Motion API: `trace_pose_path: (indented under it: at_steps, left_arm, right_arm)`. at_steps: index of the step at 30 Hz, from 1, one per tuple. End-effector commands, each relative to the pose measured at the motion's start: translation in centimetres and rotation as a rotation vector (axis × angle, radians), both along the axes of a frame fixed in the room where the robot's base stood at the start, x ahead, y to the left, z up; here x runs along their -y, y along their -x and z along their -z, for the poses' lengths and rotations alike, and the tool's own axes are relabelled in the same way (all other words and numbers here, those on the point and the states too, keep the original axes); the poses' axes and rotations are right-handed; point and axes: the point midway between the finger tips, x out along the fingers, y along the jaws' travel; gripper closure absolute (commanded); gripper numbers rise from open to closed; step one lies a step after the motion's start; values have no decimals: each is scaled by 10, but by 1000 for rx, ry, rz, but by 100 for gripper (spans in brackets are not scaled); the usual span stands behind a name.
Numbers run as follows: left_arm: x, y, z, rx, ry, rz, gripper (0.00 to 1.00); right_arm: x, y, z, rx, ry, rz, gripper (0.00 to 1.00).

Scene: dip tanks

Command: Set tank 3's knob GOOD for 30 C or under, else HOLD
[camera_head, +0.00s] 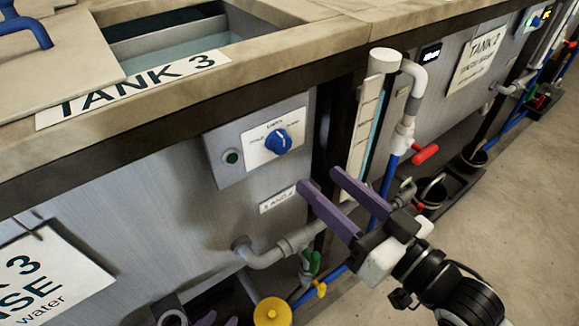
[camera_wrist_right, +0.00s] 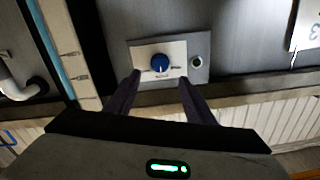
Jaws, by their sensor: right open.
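Tank 3's "TANK 3" label (camera_head: 140,87) lies on the rim at upper left. On the front below is a grey panel (camera_head: 226,139) with a blue knob (camera_head: 278,141) on a white plate. Its white mark seems to point roughly up toward the top word; the small words are unreadable. In the right wrist view the knob (camera_wrist_right: 160,63) appears upside down between the fingers. My right gripper (camera_head: 320,179) is open and empty, below and right of the knob, not touching it. Of my left gripper (camera_head: 218,320), only purple tips show at the bottom edge. No readable temperature shows.
A vertical gauge tube (camera_head: 366,125), grey pipe (camera_head: 268,252) and red-handled valve (camera_head: 425,153) stand nearby. A small display (camera_head: 431,54) on the neighbouring tank is too small to read. Floor at right is clear.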

Motion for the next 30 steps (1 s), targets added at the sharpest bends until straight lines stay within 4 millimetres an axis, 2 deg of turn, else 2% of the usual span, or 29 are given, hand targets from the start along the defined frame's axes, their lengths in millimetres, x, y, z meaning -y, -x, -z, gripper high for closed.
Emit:
trace_pose_path:
  at_steps: [4,16,21,30]
  left_arm:
    - [1,0,-3,1,2,-2,69]
    - [1,5,1,-8,4,-4,69]
    - [1,5,2,-10,4,-4,69]
    - [0,5,2,-9,5,-4,69]
  right_arm:
    - [-12,-14,-5,6,-7,-3,51]
    - [-53,-68,-3,4,-3,-1,51]
    - [-61,-78,-2,2,-1,0,51]
    - [-61,-79,-2,2,-1,0,53]
